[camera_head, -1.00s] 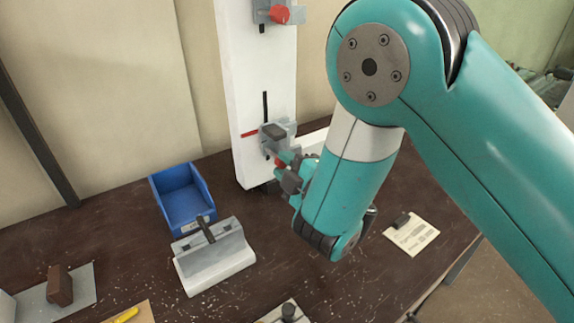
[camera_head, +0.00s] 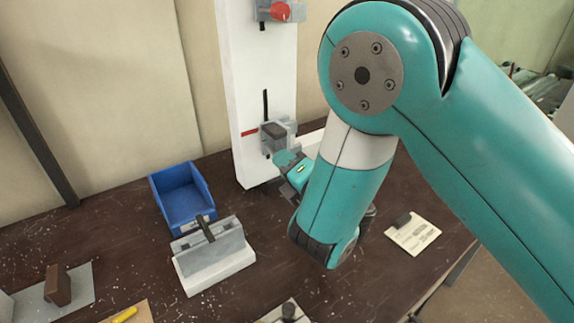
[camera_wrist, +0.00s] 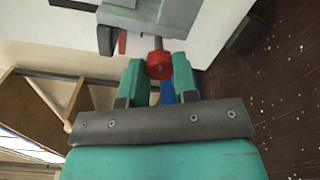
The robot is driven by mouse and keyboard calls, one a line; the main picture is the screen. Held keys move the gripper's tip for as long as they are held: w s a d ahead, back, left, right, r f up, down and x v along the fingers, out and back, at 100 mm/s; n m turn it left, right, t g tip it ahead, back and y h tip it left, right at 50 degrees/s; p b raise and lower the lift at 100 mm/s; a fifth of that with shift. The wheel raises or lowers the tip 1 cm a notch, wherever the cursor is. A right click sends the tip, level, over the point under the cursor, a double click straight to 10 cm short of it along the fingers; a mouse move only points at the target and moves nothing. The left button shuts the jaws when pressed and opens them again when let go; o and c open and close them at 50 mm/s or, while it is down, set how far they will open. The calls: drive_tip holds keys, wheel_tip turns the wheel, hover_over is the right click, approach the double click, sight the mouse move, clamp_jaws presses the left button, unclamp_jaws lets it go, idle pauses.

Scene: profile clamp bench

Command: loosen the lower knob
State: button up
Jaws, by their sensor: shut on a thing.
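The lower knob (camera_wrist: 159,65) is red, on a thin shaft under the lower clamp, in the wrist view. My gripper (camera_wrist: 160,76) is shut on it, with one teal finger on each side. In the head view my gripper (camera_head: 287,164) is just below the lower clamp (camera_head: 277,137) and hides the lower knob. That clamp sits on the white upright profile (camera_head: 249,95), near a red mark and a dark slot. The upper red knob (camera_head: 280,11) is on another clamp at the top of the profile.
A blue bin (camera_head: 182,198) and a white-and-grey block with a dark handle (camera_head: 214,262) stand on the dark bench left of my arm. A paper card (camera_head: 413,236) lies to the right. The bench between the block and the card is partly clear.

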drive_tip(key=shift+n, duration=0.4)
drive_tip(key=o, duration=0.9)
drive_tip(key=shift+o, duration=0.2)
